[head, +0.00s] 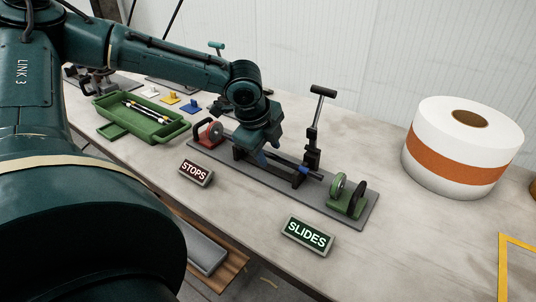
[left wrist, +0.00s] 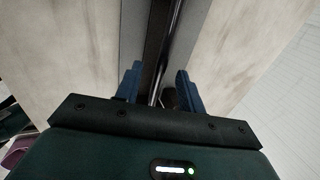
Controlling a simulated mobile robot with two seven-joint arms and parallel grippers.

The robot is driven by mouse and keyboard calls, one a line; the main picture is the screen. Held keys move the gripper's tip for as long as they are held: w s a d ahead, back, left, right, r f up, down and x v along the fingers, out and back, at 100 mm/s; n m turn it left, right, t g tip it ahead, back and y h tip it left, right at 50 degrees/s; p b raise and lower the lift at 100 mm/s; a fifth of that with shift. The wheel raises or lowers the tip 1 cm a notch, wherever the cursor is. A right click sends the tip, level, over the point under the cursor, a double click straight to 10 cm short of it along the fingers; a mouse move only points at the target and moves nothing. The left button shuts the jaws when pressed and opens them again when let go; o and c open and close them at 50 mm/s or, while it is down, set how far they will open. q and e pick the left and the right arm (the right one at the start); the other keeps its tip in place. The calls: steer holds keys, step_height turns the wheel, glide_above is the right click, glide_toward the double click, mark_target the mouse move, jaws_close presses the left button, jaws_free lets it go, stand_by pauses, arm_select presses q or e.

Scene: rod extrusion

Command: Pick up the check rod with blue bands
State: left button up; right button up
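A dark rod (head: 313,174) lies across the supports of a grey fixture plate (head: 335,210) in the head view. A small blue patch shows on or beside it near the clamp; I cannot tell whether this is a band. My left gripper (head: 267,158) is low over the rod's left part and hides that part. In the left wrist view the rod (left wrist: 172,45) runs lengthwise between the two blue fingers of my left gripper (left wrist: 158,90). The fingers are open, with gaps beside the rod. My right gripper is not in view.
An upright toggle clamp (head: 316,130) stands behind the rod. A red wheeled stop (head: 209,132) and a green wheeled slide (head: 345,190) flank it. A green tray (head: 168,132) holds black-and-white rods.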

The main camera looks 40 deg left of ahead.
arm_select(q)
steer(key=shift+c, duration=0.6)
jaws_close()
steer(key=shift+r, duration=0.15)
